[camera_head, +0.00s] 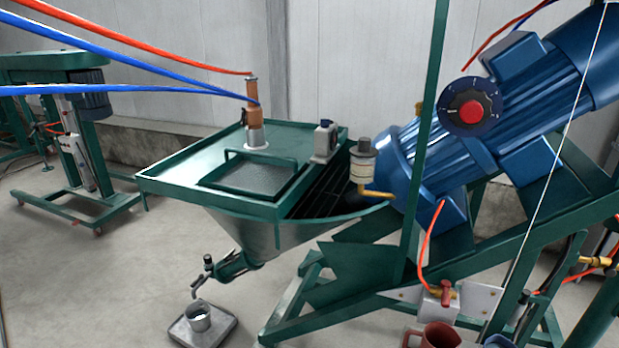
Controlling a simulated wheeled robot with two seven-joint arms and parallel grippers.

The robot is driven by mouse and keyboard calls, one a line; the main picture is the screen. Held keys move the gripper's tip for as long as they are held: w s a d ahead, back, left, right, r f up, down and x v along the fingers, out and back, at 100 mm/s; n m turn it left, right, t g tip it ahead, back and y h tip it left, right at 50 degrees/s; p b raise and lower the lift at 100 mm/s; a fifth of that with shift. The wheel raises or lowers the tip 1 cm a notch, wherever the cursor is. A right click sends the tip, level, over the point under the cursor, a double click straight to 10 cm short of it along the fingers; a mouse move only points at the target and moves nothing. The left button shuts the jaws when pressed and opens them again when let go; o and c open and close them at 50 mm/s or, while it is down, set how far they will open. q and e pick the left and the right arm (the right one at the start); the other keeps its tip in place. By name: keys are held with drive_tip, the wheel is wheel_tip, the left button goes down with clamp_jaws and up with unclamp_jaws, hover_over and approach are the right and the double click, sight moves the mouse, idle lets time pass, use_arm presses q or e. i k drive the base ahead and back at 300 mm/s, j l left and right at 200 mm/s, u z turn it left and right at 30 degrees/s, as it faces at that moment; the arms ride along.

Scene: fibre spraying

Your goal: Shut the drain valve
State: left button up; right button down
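A drain valve (209,267) with a small dark handle sits at the end of a green outlet pipe under the hopper. Its bent grey spout (197,286) points down above a metal cup (198,316). I cannot tell from the small handle whether the valve is open or shut. No stream shows clearly below the spout. Neither of my grippers is in view.
The green-rimmed hopper (235,232) stands above the valve. A blue motor (520,95) and green frame (335,262) fill the right. Floor left of the cup is clear.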

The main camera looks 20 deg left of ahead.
sight(197, 281)
drive_tip(key=u, duration=1.15)
